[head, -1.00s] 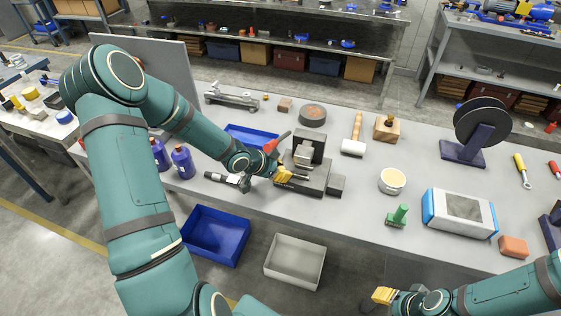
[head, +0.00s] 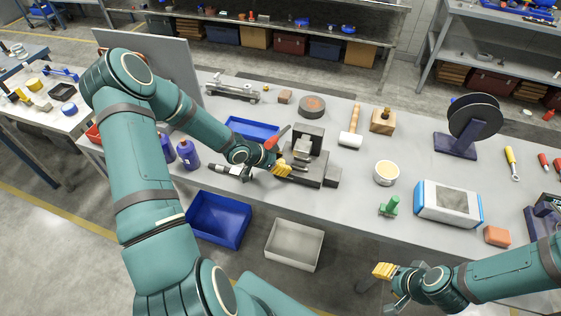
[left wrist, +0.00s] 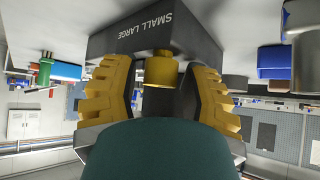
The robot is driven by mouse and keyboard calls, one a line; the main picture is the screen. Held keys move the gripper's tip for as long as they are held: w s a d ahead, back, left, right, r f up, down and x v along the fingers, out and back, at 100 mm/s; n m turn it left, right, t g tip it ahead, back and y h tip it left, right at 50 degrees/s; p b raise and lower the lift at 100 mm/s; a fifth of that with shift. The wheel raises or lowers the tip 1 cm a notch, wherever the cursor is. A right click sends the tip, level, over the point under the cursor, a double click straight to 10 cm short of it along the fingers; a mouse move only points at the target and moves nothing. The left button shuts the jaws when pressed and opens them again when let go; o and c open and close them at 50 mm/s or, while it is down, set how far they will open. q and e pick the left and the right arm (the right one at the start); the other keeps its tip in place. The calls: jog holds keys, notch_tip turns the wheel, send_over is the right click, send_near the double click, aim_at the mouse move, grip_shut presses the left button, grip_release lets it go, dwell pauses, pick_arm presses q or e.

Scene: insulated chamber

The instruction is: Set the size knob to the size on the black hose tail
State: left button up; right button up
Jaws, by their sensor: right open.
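A dark machine (head: 310,176) with a metal block on top stands near the table's front edge. In the left wrist view its dark face (left wrist: 120,42) carries the words SMALL and LARGE, seen upside down. A brass-coloured knob (left wrist: 162,70) sticks out below them. My left gripper (head: 283,170) is at the machine's left side. In the wrist view its yellow fingers (left wrist: 163,95) stand on either side of the knob, with gaps showing. A dark and silver part (head: 229,171) lies left of it; I cannot tell whether it is the hose tail, and no size is readable. My right gripper (head: 383,277) is open and empty before the table.
A blue tray (head: 251,130) lies behind my left forearm. A mallet (head: 351,130), a round tin (head: 386,173), a green part (head: 390,206) and a white-blue box (head: 448,203) stand to the right. A blue bin (head: 218,218) and a grey bin (head: 294,244) are below the front edge.

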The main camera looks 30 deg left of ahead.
pick_arm(q)
jog(key=shift+o, duration=0.4)
jog(key=v, duration=1.2)
dwell(0.4)
